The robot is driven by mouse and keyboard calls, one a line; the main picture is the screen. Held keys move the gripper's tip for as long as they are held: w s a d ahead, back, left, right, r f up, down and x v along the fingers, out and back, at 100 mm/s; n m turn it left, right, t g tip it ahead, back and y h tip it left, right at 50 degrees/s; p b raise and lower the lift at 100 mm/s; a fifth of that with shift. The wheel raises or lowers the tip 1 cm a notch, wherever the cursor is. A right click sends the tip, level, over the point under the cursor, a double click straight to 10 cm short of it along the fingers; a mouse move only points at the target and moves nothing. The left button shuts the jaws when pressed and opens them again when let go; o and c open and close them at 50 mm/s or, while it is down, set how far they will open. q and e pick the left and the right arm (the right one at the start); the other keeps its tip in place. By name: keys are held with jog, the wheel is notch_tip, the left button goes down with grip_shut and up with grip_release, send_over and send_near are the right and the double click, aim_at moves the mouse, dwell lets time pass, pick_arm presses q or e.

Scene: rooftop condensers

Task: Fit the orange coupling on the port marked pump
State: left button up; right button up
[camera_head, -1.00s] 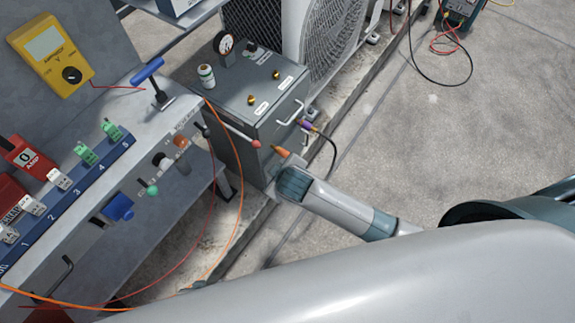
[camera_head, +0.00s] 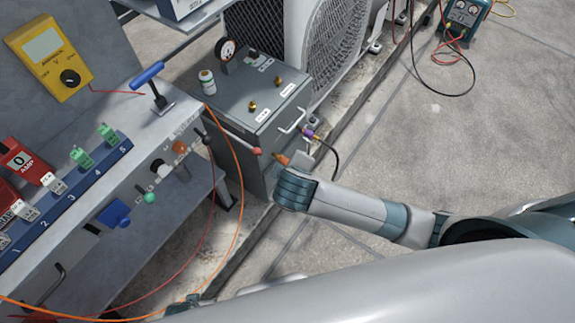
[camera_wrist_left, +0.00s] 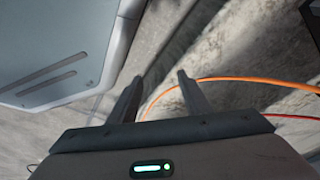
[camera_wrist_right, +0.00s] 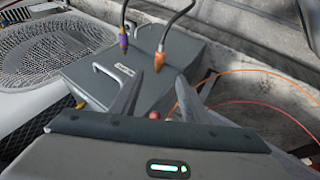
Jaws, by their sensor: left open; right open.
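The orange coupling (camera_head: 281,158) hangs on a dark hose beside the front of the grey box (camera_head: 238,98). In the right wrist view the orange coupling (camera_wrist_right: 159,61) shows just beyond the fingertips, apart from them. My right gripper (camera_wrist_right: 157,84) is open and empty, low in front of the box. The box top has two brass ports (camera_head: 252,106) (camera_head: 277,80), each with a white label too small to read. A purple coupling (camera_head: 308,134) sits on a dark hose to the right.
A bench (camera_head: 165,118) with a blue-handled clamp and several switches stands left of the box. A gauge (camera_head: 226,49) and small canister (camera_head: 207,82) stand on the box. An orange hose (camera_head: 241,200) loops in front.

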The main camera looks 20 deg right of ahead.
aim_at(286, 163)
jog(key=b+x, duration=0.2)
jog(key=x, duration=1.3)
jog(key=shift+w+f, duration=0.15)
jog(key=shift+f, duration=0.1)
jog(key=shift+w+d+f, duration=0.15)
jog(key=shift+w+f, duration=0.3)
jog(key=shift+f, duration=0.1)
pick_arm(q)
notch_tip(286, 163, up, 6)
jog(key=w, duration=0.1)
jog(key=shift+w+d, duration=0.2)
jog(key=shift+d, duration=0.2)
pick_arm(e)
jog(key=shift+c, duration=0.9)
grip_shut()
jog(key=c, duration=0.6)
grip_release()
jog(key=shift+c, duration=0.2)
pick_arm(q)
jog(key=shift+w, duration=0.4)
pick_arm(e)
grip_shut()
